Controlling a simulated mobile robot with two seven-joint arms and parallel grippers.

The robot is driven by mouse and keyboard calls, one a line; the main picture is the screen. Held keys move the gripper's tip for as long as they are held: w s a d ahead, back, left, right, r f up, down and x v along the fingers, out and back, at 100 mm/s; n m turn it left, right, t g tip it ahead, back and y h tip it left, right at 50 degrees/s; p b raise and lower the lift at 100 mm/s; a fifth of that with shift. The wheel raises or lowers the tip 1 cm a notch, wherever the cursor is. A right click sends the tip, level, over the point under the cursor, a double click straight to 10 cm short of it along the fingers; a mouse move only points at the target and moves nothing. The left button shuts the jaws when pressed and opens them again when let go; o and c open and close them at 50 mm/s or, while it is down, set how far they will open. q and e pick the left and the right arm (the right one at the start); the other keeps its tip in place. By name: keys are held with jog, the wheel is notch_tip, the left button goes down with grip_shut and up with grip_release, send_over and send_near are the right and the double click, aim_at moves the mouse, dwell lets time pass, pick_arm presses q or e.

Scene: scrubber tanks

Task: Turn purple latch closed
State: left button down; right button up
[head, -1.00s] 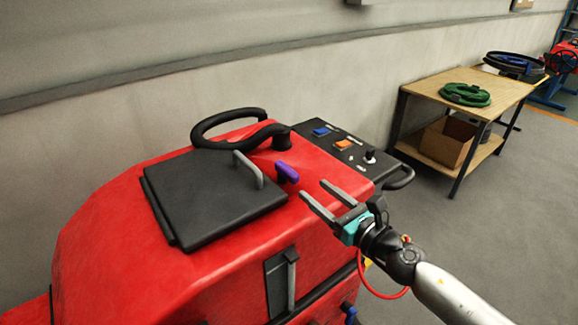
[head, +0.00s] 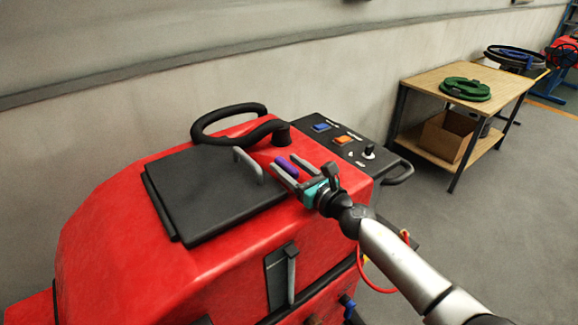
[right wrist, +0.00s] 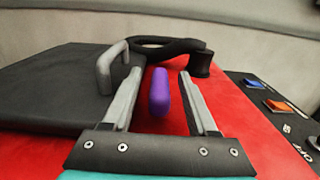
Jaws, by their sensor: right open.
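The purple latch (head: 287,167) sits on top of the red scrubber tank, just right of the black lid (head: 212,190) with its grey handle (head: 248,165). The lid lies flat on the tank. My right gripper (head: 289,168) is open, with one finger on each side of the purple latch. In the right wrist view the latch (right wrist: 159,92) stands between the two grey fingers (right wrist: 156,97), with visible gaps, and seems untouched. My left gripper is not in view.
A black steering handle (head: 228,120) rises behind the lid. A control panel (head: 345,145) with blue and orange switches lies right of the latch. A wooden table (head: 455,84) with a green coiled hose (head: 466,89) stands further right on clear floor.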

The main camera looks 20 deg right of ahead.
grip_shut()
dwell(0.4)
